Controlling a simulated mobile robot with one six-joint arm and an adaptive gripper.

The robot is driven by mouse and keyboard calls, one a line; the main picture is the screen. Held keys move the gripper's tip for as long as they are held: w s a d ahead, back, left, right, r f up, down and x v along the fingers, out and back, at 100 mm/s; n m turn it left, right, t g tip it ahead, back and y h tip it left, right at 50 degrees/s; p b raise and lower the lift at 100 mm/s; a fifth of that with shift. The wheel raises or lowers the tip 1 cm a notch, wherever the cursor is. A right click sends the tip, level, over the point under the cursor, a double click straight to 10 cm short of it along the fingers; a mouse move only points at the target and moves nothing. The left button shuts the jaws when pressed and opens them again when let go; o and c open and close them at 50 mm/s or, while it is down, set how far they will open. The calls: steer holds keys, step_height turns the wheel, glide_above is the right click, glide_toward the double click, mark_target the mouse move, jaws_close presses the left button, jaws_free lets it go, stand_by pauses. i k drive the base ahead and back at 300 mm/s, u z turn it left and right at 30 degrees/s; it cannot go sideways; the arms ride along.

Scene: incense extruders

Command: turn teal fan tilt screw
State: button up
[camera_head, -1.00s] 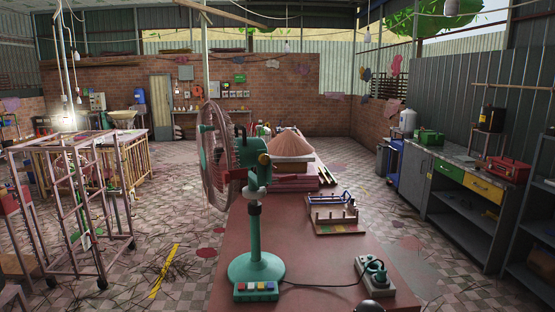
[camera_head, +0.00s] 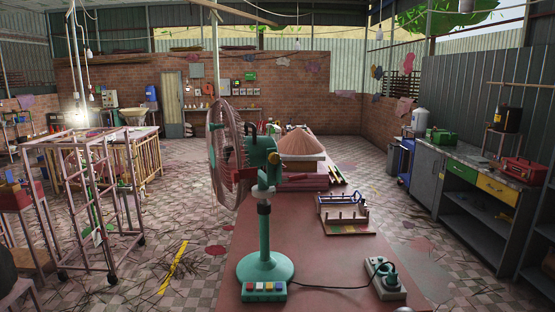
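The teal fan (camera_head: 264,225) stands upright on the reddish table in the middle of the head view. Its round caged head (camera_head: 226,150) faces left, and its teal motor housing (camera_head: 263,152) is on the right side of the cage. A small round knob (camera_head: 273,158) shows on the right of the housing. The joint (camera_head: 263,196) between head and pole is visible, with a pale part above a dark collar. I cannot clearly make out which part is the tilt screw. My gripper is not in view.
The table (camera_head: 330,265) bears a socket block (camera_head: 385,278) with the fan's cable, a small rack (camera_head: 342,210) and a conical heap (camera_head: 300,142) farther back. A pink metal frame (camera_head: 100,200) stands at left. A grey counter (camera_head: 470,160) runs along the right.

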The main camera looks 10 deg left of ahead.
mark_target(274, 158)
steer(key=z, duration=0.1)
steer(key=k, duration=1.15)
steer(key=u, duration=1.05)
steer(key=i, duration=1)
